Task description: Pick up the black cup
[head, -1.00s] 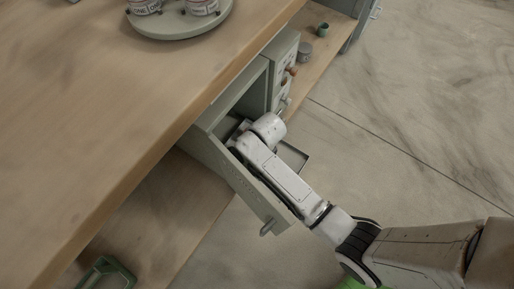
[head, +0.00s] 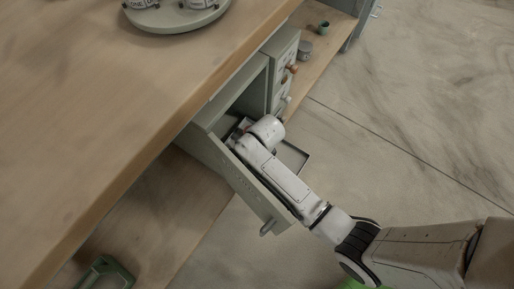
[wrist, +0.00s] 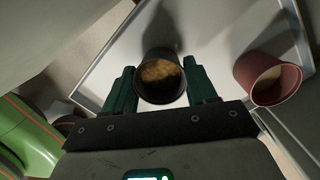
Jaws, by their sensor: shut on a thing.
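The black cup (wrist: 160,82) stands between the two green fingers of my gripper (wrist: 160,76) in the wrist view. The fingers are shut on it from both sides. I see into its open top, where something brown and grainy shows. A pale tray (wrist: 217,38) with a thin rim lies beneath it; I cannot tell if the cup touches the tray. In the head view my arm reaches over the open drawer (head: 238,178), and the gripper and black cup are hidden behind it.
A reddish cup (wrist: 268,78) is close to the right finger in the wrist view. A green and red object (wrist: 25,140) is at the lower left.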

